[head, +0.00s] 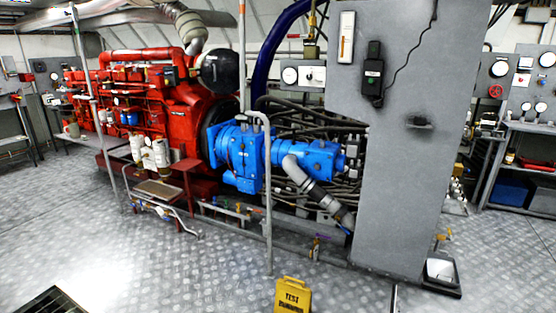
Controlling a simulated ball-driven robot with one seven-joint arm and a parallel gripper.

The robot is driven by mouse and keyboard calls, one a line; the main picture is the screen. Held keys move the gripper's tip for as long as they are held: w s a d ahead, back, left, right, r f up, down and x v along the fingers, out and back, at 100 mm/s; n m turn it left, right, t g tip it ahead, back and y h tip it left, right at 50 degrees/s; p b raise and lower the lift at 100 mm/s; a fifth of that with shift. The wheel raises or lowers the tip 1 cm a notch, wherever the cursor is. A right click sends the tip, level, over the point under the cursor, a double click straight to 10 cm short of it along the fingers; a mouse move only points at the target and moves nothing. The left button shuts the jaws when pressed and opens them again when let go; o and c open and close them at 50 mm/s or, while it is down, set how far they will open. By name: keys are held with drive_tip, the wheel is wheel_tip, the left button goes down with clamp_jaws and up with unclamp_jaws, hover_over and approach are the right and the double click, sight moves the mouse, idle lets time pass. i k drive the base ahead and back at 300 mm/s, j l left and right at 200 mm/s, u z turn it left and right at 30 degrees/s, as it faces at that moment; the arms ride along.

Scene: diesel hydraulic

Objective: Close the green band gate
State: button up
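I cannot make out a gate valve with a green band in the head view. Small valves show low by the engine: one with a purple handle (319,238) on the floor pipework, and one with a yellow handle (440,238) beside the grey panel's right edge. A red handwheel (496,91) is on a grey panel at the far right. No green band can be told on any of them at this size. My gripper is not in view.
A red diesel engine (185,115) with a blue pump (240,155) fills the middle. A tall grey panel (400,180) stands to its right, hiding what is behind. A yellow sign (293,297) stands on the front floor. Open floor (130,260) lies front left.

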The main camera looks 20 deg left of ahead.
sight(75, 23)
drive_tip(key=i+j+u, duration=0.65)
drive_tip(key=i+u, duration=0.15)
drive_tip(key=i, duration=0.25)
drive_tip(key=i+u, duration=0.4)
drive_tip(key=i, duration=0.15)
drive_tip(key=i+u, duration=0.1)
drive_tip(key=i, duration=1.15)
drive_tip(key=i+l+u, duration=0.1)
drive_tip(key=i, duration=1.1)
drive_tip(key=i+j+u, duration=0.1)
drive_tip(key=i+u, duration=0.35)
drive_tip(key=i, duration=0.45)
drive_tip(key=i+l+u, duration=0.25)
drive_tip(key=i+u, duration=0.15)
drive_tip(key=i, duration=0.45)
drive_tip(key=i+j+z, duration=0.4)
drive_tip(key=i, duration=0.3)
drive_tip(key=i+j+z, duration=0.45)
drive_tip(key=i+j, duration=0.2)
